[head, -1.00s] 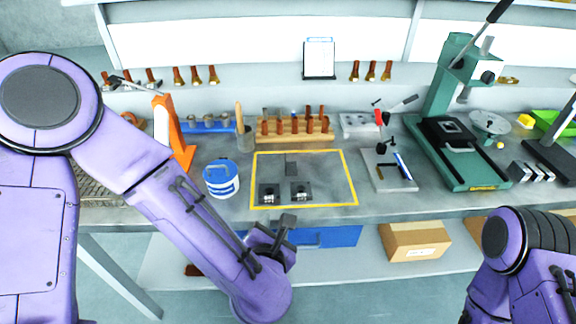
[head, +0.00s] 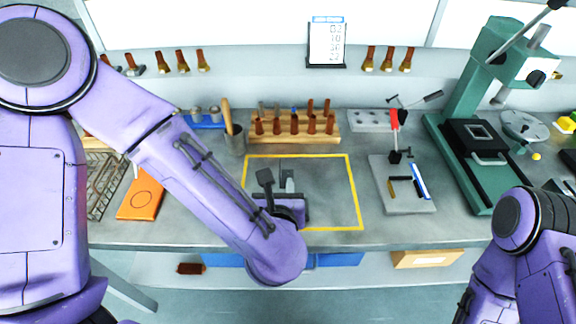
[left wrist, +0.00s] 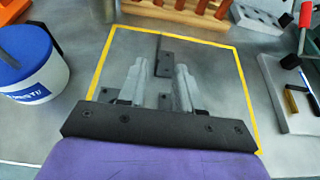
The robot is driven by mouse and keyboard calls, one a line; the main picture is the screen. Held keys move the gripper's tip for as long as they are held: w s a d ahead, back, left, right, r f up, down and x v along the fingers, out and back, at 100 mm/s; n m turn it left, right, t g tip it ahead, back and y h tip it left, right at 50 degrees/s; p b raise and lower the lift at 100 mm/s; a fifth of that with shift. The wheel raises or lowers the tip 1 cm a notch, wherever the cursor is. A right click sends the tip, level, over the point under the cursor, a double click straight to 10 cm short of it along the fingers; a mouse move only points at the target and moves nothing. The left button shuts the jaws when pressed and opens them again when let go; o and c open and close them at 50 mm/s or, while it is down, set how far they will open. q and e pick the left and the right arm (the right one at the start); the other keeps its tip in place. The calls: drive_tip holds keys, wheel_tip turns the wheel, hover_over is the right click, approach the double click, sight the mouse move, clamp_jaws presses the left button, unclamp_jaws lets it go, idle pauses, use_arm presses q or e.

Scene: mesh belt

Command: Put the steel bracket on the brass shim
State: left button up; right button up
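My left gripper (head: 278,183) is open over the yellow-outlined area, pointing away from me. In the left wrist view its two grey fingers (left wrist: 159,82) stand apart with nothing held between them. A dark grey angled piece, apparently the steel bracket (left wrist: 163,62), lies just beyond and between the fingertips. It shows partly behind the gripper in the head view (head: 286,166). Two small dark plates (left wrist: 165,101) lie nearer, partly hidden by the fingers and palm. I cannot make out a brass shim for certain. My right arm is at the lower right, its gripper out of view.
A blue-lidded tub (left wrist: 30,68) stands left of the gripper. A wooden rack (head: 295,125) is behind the outline. A grey plate with small tools and a brass-coloured piece (head: 391,187) lies right; a green press (head: 470,130) stands farther right.

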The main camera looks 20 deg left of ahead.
sight(280, 171)
use_arm(q)
drive_tip(key=p+x, duration=0.1)
drive_tip(key=x, duration=0.3)
drive_tip(key=p+x, duration=0.1)
drive_tip(key=x, duration=0.3)
drive_tip(key=shift+r, duration=0.25)
drive_tip(key=shift+w+a+f, duration=0.2)
drive_tip(key=shift+w+f, duration=0.1)
drive_tip(key=shift+w, duration=0.15)
clamp_jaws()
use_arm(e)
drive_tip(key=shift+s+r, duration=0.2)
drive_tip(key=shift+r, duration=0.5)
